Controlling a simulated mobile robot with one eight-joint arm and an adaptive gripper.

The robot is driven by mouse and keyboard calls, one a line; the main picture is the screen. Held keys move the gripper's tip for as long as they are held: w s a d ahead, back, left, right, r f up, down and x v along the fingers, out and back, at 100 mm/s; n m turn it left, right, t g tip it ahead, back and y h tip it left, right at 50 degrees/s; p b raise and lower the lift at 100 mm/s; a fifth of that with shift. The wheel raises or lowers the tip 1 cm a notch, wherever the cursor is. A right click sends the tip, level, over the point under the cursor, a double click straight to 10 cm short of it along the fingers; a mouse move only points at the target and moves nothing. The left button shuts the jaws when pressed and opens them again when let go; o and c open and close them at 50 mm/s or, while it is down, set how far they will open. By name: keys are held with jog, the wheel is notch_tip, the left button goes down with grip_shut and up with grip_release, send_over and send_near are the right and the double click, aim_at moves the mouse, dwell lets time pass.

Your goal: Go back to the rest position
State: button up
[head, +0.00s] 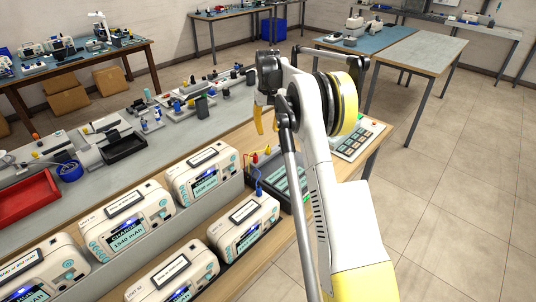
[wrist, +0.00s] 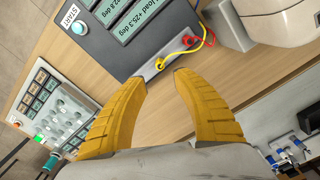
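My gripper (wrist: 160,85) shows in the wrist view as two yellow ribbed fingers spread apart, with bare wooden bench top between them and nothing held. In the head view my gripper (head: 259,121) hangs at the end of my raised white arm, above the bench. Below and beyond the fingertips in the wrist view is a dark test unit (wrist: 130,30) with a START button, a display, and yellow and red plugs. The same unit (head: 284,178) is partly hidden behind my arm in the head view.
Several white battery monitors (head: 205,176) stand in two rows on the bench. A keypad panel (head: 352,142) lies to the right of my arm. A red tray (head: 25,198) and small fittings lie on the grey shelf. The tiled floor (head: 460,200) on the right is clear.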

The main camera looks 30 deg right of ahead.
jog(key=s+a+r+n+t, duration=0.1)
jog(key=s+a+r+t, duration=0.2)
jog(key=s+a+r, duration=1.2)
jog(key=s+a+f+t, duration=0.1)
jog(key=s+a+f, duration=0.1)
jog(key=s, duration=0.5)
jog(key=s+a+f+n+t, duration=0.1)
jog(key=s+a+f, duration=0.1)
jog(key=s+a, duration=0.3)
jog(key=s+a+f+t, duration=0.2)
jog(key=s+a, duration=0.2)
jog(key=s, duration=0.5)
jog(key=shift+s+f+n+b, duration=0.15)
jog(key=shift+s+n+b, duration=0.05)
jog(key=shift+n+b, duration=0.2)
